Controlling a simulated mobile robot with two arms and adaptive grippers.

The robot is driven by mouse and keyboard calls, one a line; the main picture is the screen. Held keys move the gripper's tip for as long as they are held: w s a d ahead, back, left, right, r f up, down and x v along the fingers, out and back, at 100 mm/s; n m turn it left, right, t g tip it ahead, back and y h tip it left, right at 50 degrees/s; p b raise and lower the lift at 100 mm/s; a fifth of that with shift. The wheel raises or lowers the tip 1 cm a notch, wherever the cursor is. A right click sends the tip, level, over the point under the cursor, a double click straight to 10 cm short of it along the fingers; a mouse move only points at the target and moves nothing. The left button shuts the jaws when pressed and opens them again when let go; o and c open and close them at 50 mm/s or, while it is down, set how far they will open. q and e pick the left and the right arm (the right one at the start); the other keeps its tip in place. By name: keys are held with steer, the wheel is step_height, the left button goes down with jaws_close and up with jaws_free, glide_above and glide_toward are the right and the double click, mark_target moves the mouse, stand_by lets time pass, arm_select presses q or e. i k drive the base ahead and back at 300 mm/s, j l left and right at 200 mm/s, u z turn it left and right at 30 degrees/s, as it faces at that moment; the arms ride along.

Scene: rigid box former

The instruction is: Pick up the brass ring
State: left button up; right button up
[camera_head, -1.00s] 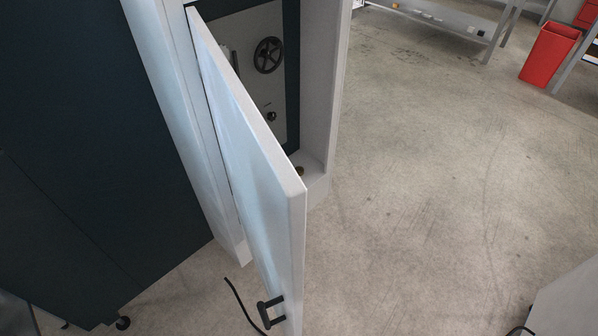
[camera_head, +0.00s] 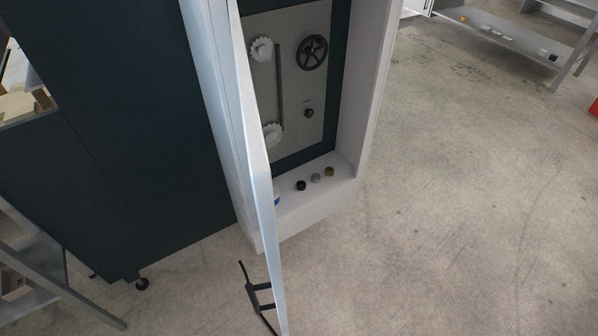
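A small brass ring (camera_head: 329,171) sits on the white bottom ledge (camera_head: 300,210) inside the open cabinet. It is the rightmost of a row of small round parts there. A grey ring (camera_head: 316,178) and a black ring (camera_head: 300,185) are to its left. A blue and white item (camera_head: 277,199) is partly hidden by the door edge. Neither of my grippers can be made out in the view.
The white cabinet door (camera_head: 262,215) stands open, seen nearly edge-on, with a black handle (camera_head: 262,287). Behind the ledge is a panel with white gears (camera_head: 262,49) and a black handwheel (camera_head: 312,52). Open floor (camera_head: 460,210) lies to the right.

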mark_target(328, 169)
steer(key=i+l+u, duration=0.1)
steer(key=l+u, duration=0.15)
steer(key=u, duration=0.15)
steer(key=l+u, duration=0.25)
steer(key=u, duration=0.15)
steer(key=l+u, duration=0.6)
steer(key=u, duration=0.2)
steer(key=i+l, duration=0.1)
steer(key=l, duration=0.45)
steer(key=l+z, duration=0.1)
steer(key=l, duration=0.45)
steer(key=i, duration=0.05)
